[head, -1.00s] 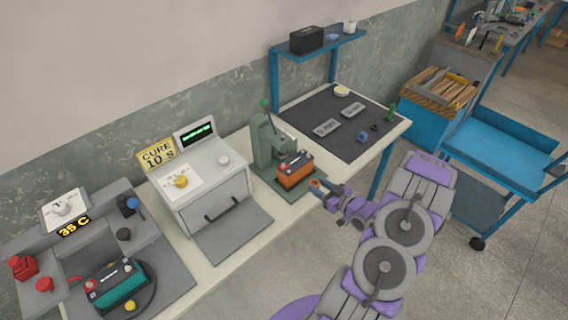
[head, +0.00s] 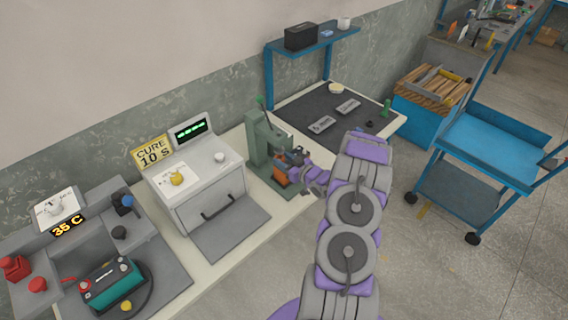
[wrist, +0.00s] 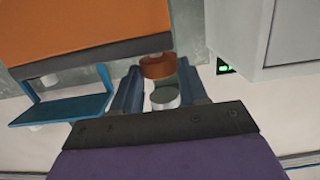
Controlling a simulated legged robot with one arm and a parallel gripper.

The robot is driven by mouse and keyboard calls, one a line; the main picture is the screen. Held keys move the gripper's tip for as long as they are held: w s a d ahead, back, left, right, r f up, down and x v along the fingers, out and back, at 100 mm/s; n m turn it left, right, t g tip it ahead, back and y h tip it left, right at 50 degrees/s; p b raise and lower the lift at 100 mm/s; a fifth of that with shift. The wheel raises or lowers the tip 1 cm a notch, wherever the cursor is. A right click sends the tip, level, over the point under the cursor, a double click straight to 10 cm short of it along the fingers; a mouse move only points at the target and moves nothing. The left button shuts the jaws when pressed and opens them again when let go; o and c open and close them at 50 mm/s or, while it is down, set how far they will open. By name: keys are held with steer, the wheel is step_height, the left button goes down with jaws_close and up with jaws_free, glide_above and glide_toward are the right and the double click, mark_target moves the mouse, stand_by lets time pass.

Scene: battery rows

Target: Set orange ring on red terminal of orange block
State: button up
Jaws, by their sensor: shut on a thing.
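The orange block (head: 281,177) sits at the green press, partly hidden by my gripper (head: 297,158) in the head view. In the wrist view the orange block (wrist: 90,25) fills the upper left, with its dark top band facing down the picture. My gripper (wrist: 158,82) is shut on the orange ring (wrist: 157,67), which lies between the blue-grey fingers. The ring is right at a pale post on the block's near end; whether it is around the post or just beyond it I cannot tell. The red terminal's colour is hidden.
The green press (head: 262,140) stands close beside my gripper. The cure box (head: 195,175) is to its left, and a teal block (head: 113,287) is farther left. A dark mat (head: 300,105) with grey plates lies to the right. A pale cylinder (wrist: 165,98) shows between the fingers.

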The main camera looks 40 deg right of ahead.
steer(key=shift+w+a+f, duration=0.15)
steer(key=shift+w+f, duration=0.1)
steer(key=shift+f, duration=0.35)
steer(key=shift+s+f, duration=0.15)
jaws_close()
steer(key=o, duration=0.7)
jaws_free()
steer(key=shift+f, duration=0.1)
steer(key=o, duration=0.3)
steer(key=shift+d, duration=0.4)
steer(key=shift+a, duration=0.2)
